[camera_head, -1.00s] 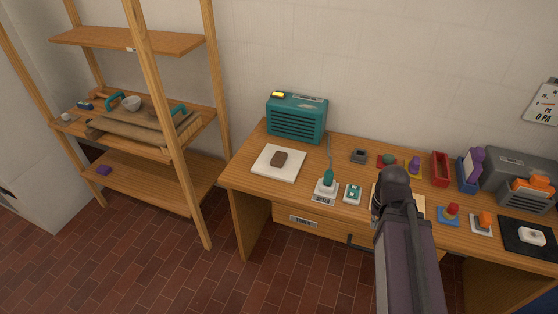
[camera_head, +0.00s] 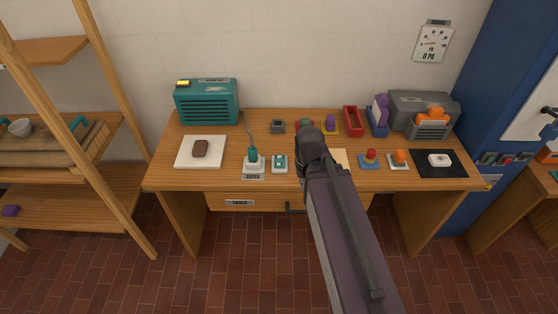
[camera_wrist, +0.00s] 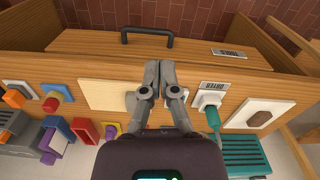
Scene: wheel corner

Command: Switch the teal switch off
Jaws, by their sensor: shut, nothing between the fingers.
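A small white block with a teal top, which looks like the teal switch (camera_head: 280,163), sits near the desk's front edge in the head view. Left of it stands a white base with an upright teal handle (camera_head: 253,154) and a cord; a label is in front. That handle also shows in the wrist view (camera_wrist: 212,117). My gripper (camera_wrist: 160,70) is shut and empty above the desk's front part. In the wrist view its fingers cover the place beside the handle, so the small block is mostly hidden there. In the head view the fingertips are hidden behind my arm.
A teal radio-like box (camera_head: 207,102) and a white board with a brown block (camera_head: 201,148) are at the desk's left. Coloured blocks, a red tray (camera_head: 353,121) and a grey machine (camera_head: 424,115) are right. A drawer handle (camera_wrist: 147,31) juts from the front.

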